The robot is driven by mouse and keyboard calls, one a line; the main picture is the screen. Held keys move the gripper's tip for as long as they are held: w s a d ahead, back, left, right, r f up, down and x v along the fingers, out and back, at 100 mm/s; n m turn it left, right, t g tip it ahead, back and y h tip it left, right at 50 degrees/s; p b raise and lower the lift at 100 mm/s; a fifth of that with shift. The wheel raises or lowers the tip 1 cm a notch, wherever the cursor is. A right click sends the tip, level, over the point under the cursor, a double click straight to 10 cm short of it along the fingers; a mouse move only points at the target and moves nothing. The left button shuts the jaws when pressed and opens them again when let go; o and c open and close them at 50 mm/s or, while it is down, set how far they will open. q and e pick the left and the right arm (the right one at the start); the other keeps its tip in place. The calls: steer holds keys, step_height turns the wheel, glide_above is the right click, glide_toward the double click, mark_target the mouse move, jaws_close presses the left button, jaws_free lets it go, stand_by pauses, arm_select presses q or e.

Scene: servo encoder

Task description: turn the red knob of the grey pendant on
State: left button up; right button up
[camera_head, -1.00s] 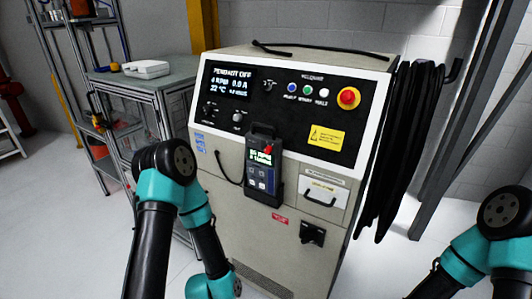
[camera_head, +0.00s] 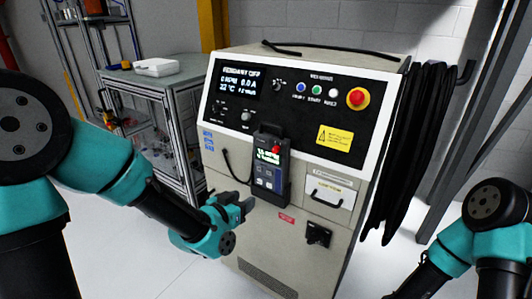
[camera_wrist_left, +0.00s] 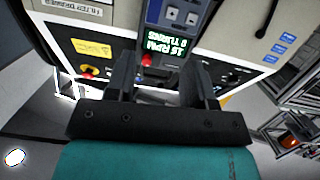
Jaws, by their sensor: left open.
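The grey pendant (camera_head: 268,180) sits upright in its holder on the front of the beige machine. Its red knob (camera_head: 276,149) is near the top right of the pendant, beside a small lit green-text screen. The machine's display reads "PENDANT OFF". My left gripper (camera_head: 247,203) is open and empty, just left of and below the pendant, apart from the knob. In the left wrist view the picture is upside down; the knob (camera_wrist_left: 147,60) and the pendant screen (camera_wrist_left: 166,47) show beyond the two spread fingers (camera_wrist_left: 160,80). My right gripper is out of view; only its arm shows.
The machine panel (camera_head: 290,110) carries a red emergency button (camera_head: 357,98), small knobs and coloured buttons. Black cables (camera_head: 420,130) hang at its right side. A drawer (camera_head: 330,193) and a black switch (camera_head: 318,234) are right of the pendant. A shelved bench (camera_head: 160,100) stands to the left.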

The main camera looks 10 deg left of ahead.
arm_select(q)
step_height(320, 180, up, 8)
steer(key=s+t, duration=0.1)
steer(key=t, duration=0.1)
steer(key=shift+s+m+t+h, duration=0.15)
steer(key=shift+m+t+h, duration=0.15)
steer(key=shift+m, duration=0.1)
